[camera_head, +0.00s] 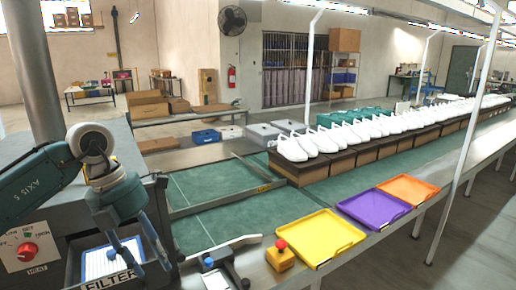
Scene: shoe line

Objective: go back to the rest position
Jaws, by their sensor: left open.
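My left gripper (138,262) hangs at the lower left, its fingers spread and pointing down. Nothing shows between them. It is in front of the grey machine box (25,243) with the red knob, near the tray marked FILTER (112,284). My right gripper is out of view.
Rows of white shoes (345,135) stand on brown boxes on the green conveyor (205,222). Yellow (318,237), purple (373,208) and orange (408,188) trays lie empty along the front edge. A red-topped yellow button box (281,256) sits beside them. A slanted pole (466,150) rises at right.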

